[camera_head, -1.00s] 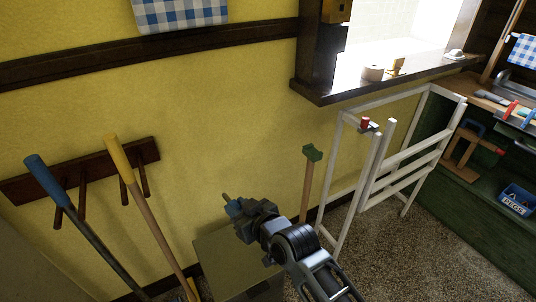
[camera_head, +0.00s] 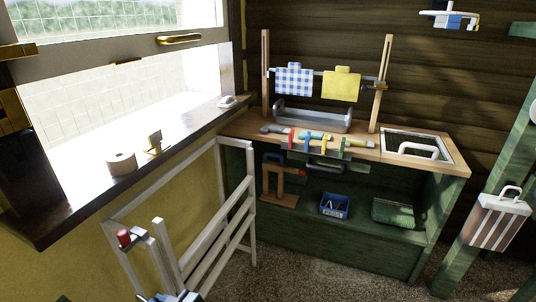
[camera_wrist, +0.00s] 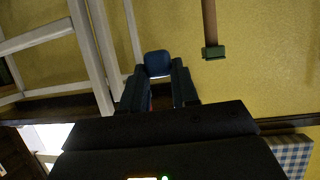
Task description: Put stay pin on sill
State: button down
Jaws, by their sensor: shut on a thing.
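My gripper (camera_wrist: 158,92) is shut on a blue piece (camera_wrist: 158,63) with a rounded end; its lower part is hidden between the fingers. I cannot tell for sure that it is the stay pin. In the head view only a small part of my gripper shows at the bottom edge, below and to the right of the sill. The sill (camera_head: 75,212) is a dark wooden ledge under the bright window at the left. A tan roll (camera_head: 121,163), a small brass fitting (camera_head: 154,143) and a white item (camera_head: 228,101) sit on it.
A white folding rack (camera_head: 205,232) stands below the sill, with a red-topped piece (camera_head: 124,237) on it. A green workbench (camera_head: 345,245) with a metal tray and several coloured tools stands behind. The sill's near end is clear.

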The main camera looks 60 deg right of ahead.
aim_at(211, 112)
jog(key=i+l+z, duration=0.1)
jog(key=l, duration=0.3)
jog(key=i+l+z, duration=0.1)
jog(key=l, duration=0.25)
jog(key=i+l+z, duration=0.1)
jog(key=i+l, duration=0.15)
jog(key=l, duration=0.15)
jog(key=i+l+z, duration=0.1)
jog(key=l, duration=0.25)
jog(key=i, duration=0.05)
